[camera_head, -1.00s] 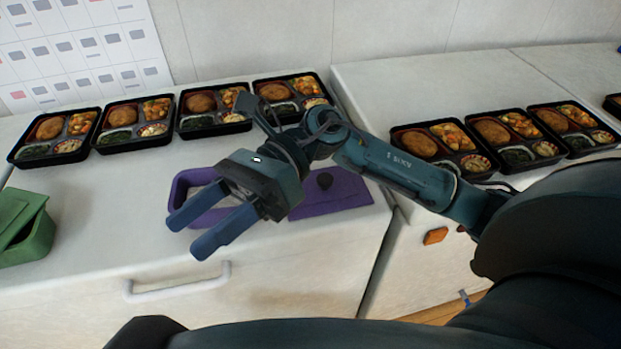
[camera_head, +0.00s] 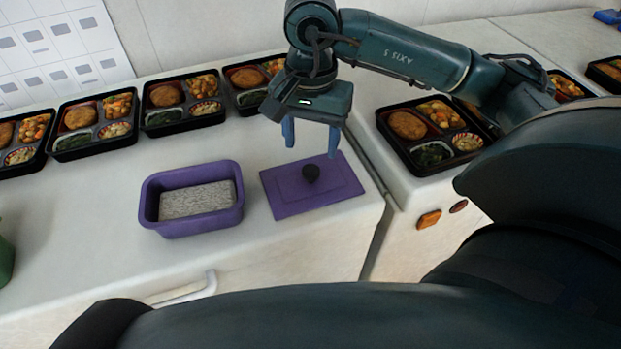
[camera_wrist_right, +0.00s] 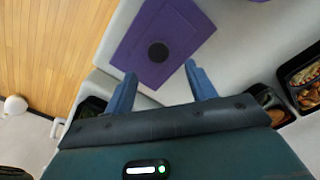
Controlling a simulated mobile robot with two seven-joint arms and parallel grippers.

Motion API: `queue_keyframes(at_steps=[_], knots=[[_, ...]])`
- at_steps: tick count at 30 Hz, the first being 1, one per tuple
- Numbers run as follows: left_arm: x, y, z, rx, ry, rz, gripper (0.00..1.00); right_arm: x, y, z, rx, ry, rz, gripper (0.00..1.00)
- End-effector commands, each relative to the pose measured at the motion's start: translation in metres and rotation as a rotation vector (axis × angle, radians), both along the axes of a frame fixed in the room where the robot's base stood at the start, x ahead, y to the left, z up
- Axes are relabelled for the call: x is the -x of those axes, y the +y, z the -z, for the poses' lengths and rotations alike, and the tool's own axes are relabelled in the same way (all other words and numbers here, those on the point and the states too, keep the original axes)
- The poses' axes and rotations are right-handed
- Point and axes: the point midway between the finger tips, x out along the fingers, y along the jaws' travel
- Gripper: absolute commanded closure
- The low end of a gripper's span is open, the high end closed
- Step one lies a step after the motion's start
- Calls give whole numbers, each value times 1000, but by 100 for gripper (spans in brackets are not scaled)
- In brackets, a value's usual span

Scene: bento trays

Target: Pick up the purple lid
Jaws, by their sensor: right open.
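The purple lid (camera_head: 292,197) is a flat rectangle with a round black knob (camera_head: 311,173) on top. It lies on the white counter near its front right corner. The lid (camera_wrist_right: 139,40) and its knob also show in the right wrist view, beyond the fingertips. My right gripper (camera_head: 311,152) points down, open and empty, just above and behind the knob in the head view. In the right wrist view its two blue fingers (camera_wrist_right: 160,68) are spread apart, with the knob ahead of and between them. My left gripper is not in view.
A purple box (camera_head: 155,225) with a grey speckled block (camera_head: 197,198) inside stands left of the lid. Several bento trays (camera_head: 147,121) line the counter's back, and another tray (camera_head: 423,172) stands on the right counter. A gap (camera_head: 376,235) separates the counters.

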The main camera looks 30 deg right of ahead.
Motion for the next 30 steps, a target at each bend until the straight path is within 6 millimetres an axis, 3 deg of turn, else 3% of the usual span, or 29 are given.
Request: queue_keyframes(at_steps=[5, 15, 23, 30], knots=[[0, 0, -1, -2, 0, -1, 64, 1, 0, 12, 0, 3, -1, 44], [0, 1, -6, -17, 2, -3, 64, 6, 4, 57, -2, 3, 0, 44], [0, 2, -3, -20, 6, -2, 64, 5, 4, 61, -2, 0, -1, 44], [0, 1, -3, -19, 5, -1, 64, 5, 4, 61, -2, 0, -1, 62]])
